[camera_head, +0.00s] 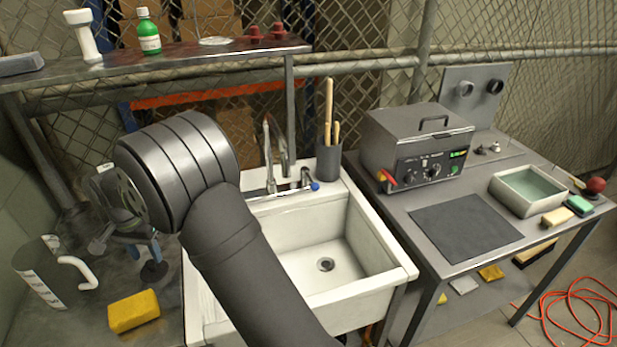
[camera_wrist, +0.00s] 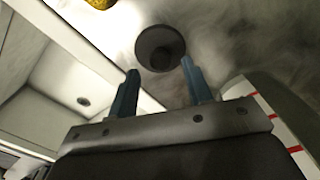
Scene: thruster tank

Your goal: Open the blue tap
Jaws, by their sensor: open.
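The blue tap (camera_head: 315,187) is a small blue-ended handle at the right of the metal faucet (camera_head: 284,155), at the back of the white sink (camera_head: 395,268). It is not visible in the wrist view. My gripper (camera_wrist: 158,67) is open, with its two blue-grey fingers apart and nothing held between them. In the head view my gripper (camera_head: 146,250) is over the counter left of the sink, well away from the tap and partly hidden by my wrist. A dark round disc with a raised middle (camera_wrist: 147,36) lies on the counter beyond the fingertips.
A yellow sponge (camera_head: 134,311) and a white-handled jug (camera_head: 50,277) flank my gripper on the counter (camera_head: 95,318). A utensil holder (camera_head: 328,162) stands close behind the tap. A shelf (camera_head: 190,52) runs above. A grey heated bath (camera_head: 415,145) stands right of the sink.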

